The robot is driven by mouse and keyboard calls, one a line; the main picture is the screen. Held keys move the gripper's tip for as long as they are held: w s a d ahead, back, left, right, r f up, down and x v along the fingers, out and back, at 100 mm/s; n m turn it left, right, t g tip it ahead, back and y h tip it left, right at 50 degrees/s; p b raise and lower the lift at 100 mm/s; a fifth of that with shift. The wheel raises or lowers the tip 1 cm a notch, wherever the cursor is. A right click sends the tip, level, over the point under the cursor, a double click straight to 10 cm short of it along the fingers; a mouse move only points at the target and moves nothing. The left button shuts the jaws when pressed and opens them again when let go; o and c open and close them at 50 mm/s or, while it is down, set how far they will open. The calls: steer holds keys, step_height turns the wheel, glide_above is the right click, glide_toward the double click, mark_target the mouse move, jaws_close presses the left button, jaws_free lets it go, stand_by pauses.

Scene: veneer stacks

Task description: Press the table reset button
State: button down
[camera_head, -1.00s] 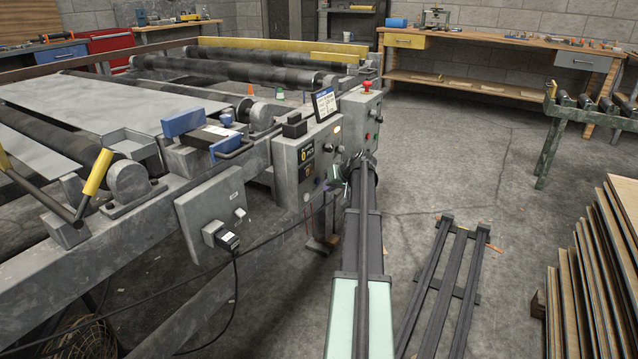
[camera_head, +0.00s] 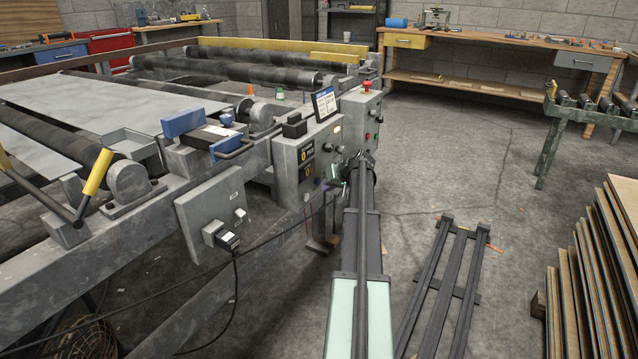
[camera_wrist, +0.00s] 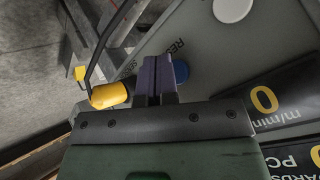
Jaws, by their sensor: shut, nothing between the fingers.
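My gripper (camera_wrist: 157,80) is shut and empty, its purple fingers pressed together. In the wrist view it is right at the grey control panel (camera_wrist: 205,70). A round blue button (camera_wrist: 180,72) shows just right of the fingertips, partly hidden by them. Cut-off lettering starting "RES" is beside it, so it looks like the reset button. I cannot tell whether the fingers touch it. In the head view my gripper (camera_head: 329,186) is small and dark at the front of the grey control box (camera_head: 290,160).
A yellow cylindrical part (camera_wrist: 110,94) is left of the fingers. A grey round knob (camera_wrist: 232,9) and yellow-digit displays (camera_wrist: 264,99) are on the panel. A red mushroom button (camera_head: 367,86) tops the neighbouring box. Stacked sheets (camera_head: 592,265) stand at right; floor between is partly clear.

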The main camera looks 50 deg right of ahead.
steer(key=shift+w+a, duration=0.1)
steer(key=shift+w, duration=0.55)
stand_by(0.6)
stand_by(0.3)
steer(key=shift+s, duration=0.9)
steer(key=shift+s, duration=0.1)
steer(key=s, duration=0.2)
steer(key=s+d, duration=0.1)
steer(key=s, duration=0.1)
steer(key=shift+s, duration=0.35)
